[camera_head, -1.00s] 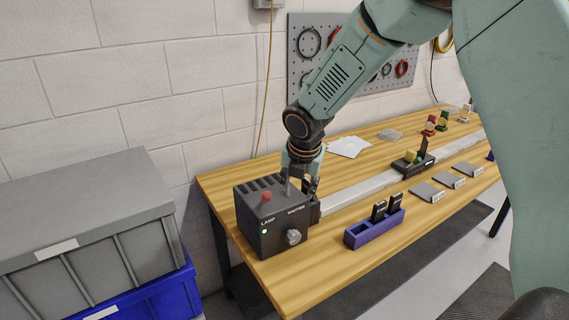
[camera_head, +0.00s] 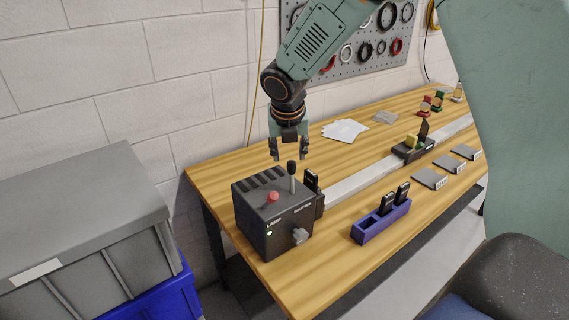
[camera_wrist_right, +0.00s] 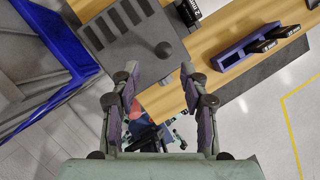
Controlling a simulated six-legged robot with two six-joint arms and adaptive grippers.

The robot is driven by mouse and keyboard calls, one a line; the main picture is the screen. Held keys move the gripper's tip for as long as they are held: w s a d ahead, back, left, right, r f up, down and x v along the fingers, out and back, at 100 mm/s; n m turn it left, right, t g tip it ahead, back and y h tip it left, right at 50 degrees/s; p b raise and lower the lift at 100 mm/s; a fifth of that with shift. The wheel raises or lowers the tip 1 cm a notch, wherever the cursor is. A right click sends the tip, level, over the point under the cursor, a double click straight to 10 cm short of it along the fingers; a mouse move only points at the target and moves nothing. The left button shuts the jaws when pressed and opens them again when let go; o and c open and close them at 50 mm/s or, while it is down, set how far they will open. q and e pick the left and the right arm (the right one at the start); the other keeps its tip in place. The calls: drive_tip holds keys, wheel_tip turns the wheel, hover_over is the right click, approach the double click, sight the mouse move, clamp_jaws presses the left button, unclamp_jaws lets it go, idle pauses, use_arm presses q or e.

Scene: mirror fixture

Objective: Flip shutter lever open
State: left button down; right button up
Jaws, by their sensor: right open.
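The dark grey lamp box (camera_head: 268,222) stands at the near left end of the bench, lettered LAMP and SHUTTER. The shutter lever (camera_head: 292,176), a grey rod with a black knob, stands close to upright on its top. From above, the lever's round knob (camera_wrist_right: 163,49) shows in the right wrist view. My right gripper (camera_head: 289,155) is open and empty, above and behind the box, apart from the lever. Its spread fingers (camera_wrist_right: 158,73) also show in the right wrist view. My left gripper is not in view.
A blue holder (camera_head: 378,227) with black slides stands in front.

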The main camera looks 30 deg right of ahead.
sight(291, 164)
drive_tip(key=shift+w+d+f, duration=0.15)
drive_tip(key=shift+d, duration=0.15)
drive_tip(key=x, duration=0.7)
drive_tip(key=shift+f, duration=0.25)
drive_tip(key=shift+d+f, duration=0.15)
drive_tip(key=shift+d, duration=0.15)
drive_tip(key=shift+s+a+r, duration=0.25)
drive_tip(key=shift+a+r, duration=0.1)
drive_tip(key=shift+a, duration=0.1)
drive_tip(key=shift+c, duration=2)
drive_tip(key=shift+w+d+f, duration=0.15)
drive_tip(key=shift+w+f, duration=0.05)
drive_tip(key=shift+w, duration=0.05)
drive_tip(key=shift+c, duration=1.4)
clamp_jaws()
